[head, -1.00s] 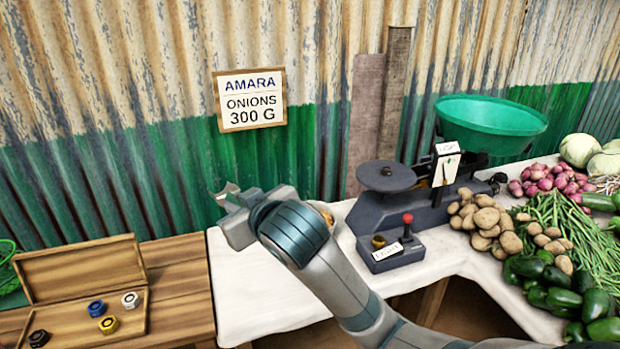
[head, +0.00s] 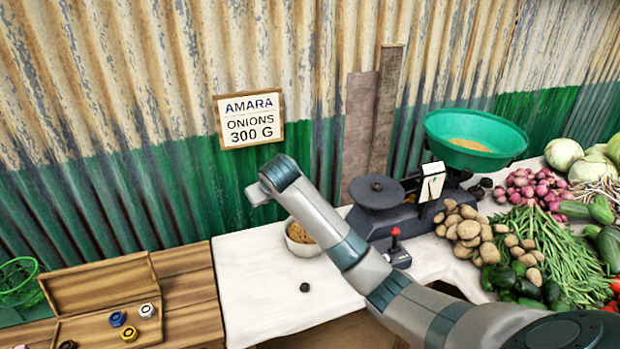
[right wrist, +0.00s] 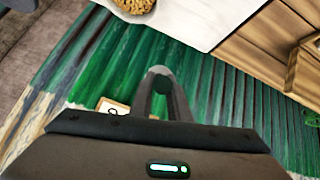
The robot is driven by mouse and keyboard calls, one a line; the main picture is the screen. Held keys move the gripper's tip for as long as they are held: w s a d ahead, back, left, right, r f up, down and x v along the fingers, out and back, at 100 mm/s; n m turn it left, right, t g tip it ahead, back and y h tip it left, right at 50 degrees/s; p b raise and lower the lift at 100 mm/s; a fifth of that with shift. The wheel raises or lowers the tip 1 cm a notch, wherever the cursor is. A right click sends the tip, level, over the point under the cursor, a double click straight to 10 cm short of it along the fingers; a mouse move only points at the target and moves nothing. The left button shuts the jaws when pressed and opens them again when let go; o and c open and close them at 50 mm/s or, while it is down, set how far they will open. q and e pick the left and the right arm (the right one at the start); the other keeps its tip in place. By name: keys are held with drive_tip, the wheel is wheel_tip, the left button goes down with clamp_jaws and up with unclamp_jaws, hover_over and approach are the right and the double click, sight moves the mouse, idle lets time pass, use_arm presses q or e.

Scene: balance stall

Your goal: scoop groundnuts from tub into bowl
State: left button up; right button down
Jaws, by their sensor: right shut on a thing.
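A white bowl of groundnuts (head: 302,240) stands on the white-topped table behind my right forearm, which covers part of it. Its rim and nuts also show at the top of the right wrist view (right wrist: 133,5). My right gripper (head: 257,195) is raised in front of the green wall, left of the bowl and apart from it. In the right wrist view its fingers (right wrist: 160,80) meet at the tips; what they hold is not clear. A green basin (head: 470,128) on the scale has a tan layer inside, too small to identify. No scoop is recognisable. My left gripper is out of view.
A dark scale (head: 375,192) and a red-knobbed box (head: 396,252) stand right of the bowl. Vegetables fill the right side. A small dark piece (head: 304,287) lies on the table. An open wooden box (head: 97,283) holds coloured nuts at left. The front table is mostly clear.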

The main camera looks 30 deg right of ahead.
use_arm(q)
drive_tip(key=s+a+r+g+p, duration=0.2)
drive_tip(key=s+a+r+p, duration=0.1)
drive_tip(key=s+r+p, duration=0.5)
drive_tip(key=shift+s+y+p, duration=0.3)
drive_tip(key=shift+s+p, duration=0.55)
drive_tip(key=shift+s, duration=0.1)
use_arm(e)
drive_tip(key=d+f+m+g, duration=0.1)
drive_tip(key=d+f+g, duration=0.1)
drive_tip(key=d, duration=0.5)
drive_tip(key=d+f+m+g, duration=0.1)
drive_tip(key=d+f+g, duration=0.1)
drive_tip(key=d, duration=0.4)
drive_tip(key=shift+s+d+f+m, duration=0.15)
drive_tip(key=shift+d+f+m, duration=0.2)
drive_tip(key=shift+f, duration=0.45)
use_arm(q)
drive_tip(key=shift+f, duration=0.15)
use_arm(e)
drive_tip(key=shift+f, duration=0.1)
use_arm(q)
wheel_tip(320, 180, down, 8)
drive_tip(key=b, duration=0.8)
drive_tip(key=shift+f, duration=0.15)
use_arm(e)
wheel_tip(320, 180, down, 10)
drive_tip(key=shift+r, duration=0.2)
